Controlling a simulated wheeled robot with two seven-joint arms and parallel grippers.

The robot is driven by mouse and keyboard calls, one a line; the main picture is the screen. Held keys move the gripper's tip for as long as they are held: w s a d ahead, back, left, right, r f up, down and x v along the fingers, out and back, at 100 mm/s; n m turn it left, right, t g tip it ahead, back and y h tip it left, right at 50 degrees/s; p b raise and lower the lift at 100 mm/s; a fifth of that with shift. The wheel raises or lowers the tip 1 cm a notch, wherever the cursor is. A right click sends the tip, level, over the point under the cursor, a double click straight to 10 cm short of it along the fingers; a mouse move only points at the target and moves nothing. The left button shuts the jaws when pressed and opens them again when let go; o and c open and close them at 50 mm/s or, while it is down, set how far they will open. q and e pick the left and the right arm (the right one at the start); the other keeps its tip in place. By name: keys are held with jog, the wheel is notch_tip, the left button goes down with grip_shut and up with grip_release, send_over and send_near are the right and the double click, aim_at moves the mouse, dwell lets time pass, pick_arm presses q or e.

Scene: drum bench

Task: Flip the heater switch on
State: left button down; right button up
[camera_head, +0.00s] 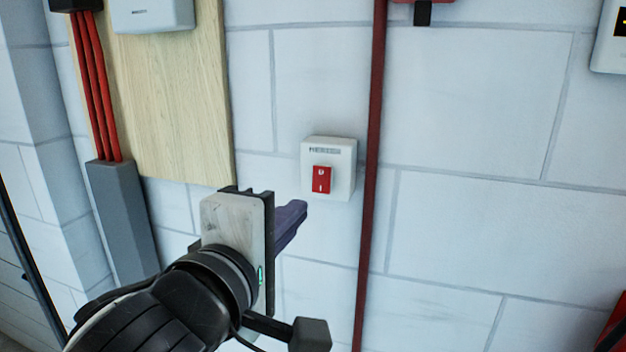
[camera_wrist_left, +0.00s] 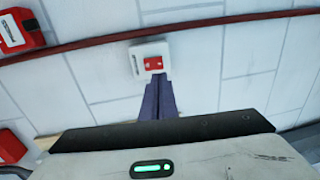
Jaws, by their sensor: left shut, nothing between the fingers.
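The heater switch is a white wall box (camera_head: 343,153) with a label on top and a red rocker (camera_head: 321,179) on its face. It also shows in the left wrist view, as a white box (camera_wrist_left: 138,50) with a red rocker (camera_wrist_left: 153,63). My left gripper (camera_head: 303,209) is shut and empty, its dark purple fingers pointing at the wall just below and left of the rocker. In the left wrist view its fingertips (camera_wrist_left: 158,80) lie just under the rocker. I cannot tell whether they touch it. My right gripper is not in view.
A dark red pipe (camera_head: 369,150) runs down the wall right of the switch. A wooden board (camera_head: 180,110) and a grey conduit with red cables (camera_head: 122,215) are at the left. Red boxes (camera_wrist_left: 20,32) show in the left wrist view. The block wall right of the pipe is mostly clear.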

aim_at(322, 191)
pick_arm(q)
jog(key=x, duration=0.8)
jog(key=shift+w+d+f, duration=0.1)
jog(key=shift+w, duration=0.25)
jog(key=shift+d, duration=0.1)
